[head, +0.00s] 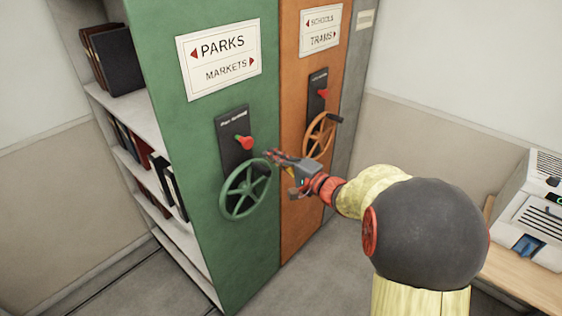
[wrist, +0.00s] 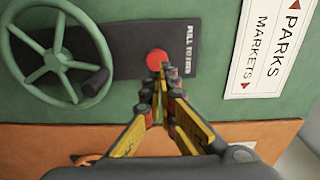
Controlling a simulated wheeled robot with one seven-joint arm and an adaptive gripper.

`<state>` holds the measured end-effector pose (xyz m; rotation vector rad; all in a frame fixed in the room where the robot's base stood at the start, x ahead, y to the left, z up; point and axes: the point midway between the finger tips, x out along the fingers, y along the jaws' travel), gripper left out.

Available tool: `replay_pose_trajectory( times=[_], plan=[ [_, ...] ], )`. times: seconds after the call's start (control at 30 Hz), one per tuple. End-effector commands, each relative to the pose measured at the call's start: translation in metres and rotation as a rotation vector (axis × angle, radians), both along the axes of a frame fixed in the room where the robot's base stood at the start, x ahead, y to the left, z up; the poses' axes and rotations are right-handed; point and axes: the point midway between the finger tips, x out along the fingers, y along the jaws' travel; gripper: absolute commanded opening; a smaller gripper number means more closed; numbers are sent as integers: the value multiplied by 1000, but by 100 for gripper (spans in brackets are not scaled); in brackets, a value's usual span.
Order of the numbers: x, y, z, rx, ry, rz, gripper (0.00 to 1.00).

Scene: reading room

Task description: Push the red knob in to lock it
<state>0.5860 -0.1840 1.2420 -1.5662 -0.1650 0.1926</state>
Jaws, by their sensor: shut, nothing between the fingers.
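A red knob (head: 244,142) sticks out of a dark plate (head: 233,160) on the green cabinet end, above a green handwheel (head: 232,208). The red knob also shows in the wrist view (wrist: 157,62), right at the fingertips. My gripper (head: 268,155) is shut and empty, a little to the right of this knob in the head view. In the wrist view my gripper (wrist: 163,72) overlaps the knob's edge; I cannot tell whether it touches. A second red knob (head: 323,93) sits on the orange cabinet end, above an orange handwheel (head: 318,137).
The green cabinet (head: 180,110) has a PARKS / MARKETS sign (head: 220,60) and open shelves with binders (head: 117,60) on its left side. The orange cabinet (head: 300,215) stands beside it. A machine on a wooden table (head: 520,285) is at the right. Grey floor lies in front.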

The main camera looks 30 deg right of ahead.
Motion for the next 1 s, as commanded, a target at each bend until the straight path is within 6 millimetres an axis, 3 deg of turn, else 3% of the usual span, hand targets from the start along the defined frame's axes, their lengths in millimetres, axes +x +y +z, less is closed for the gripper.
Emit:
replay_pose_trajectory(
  times=[0.2,0.4,1.0],
  plan=[
    [41,11,-1,1,1,3,0],
    [64,15,-2,1,1,0,0],
    [74,17,-2,0,-1,0,0]
  ],
)
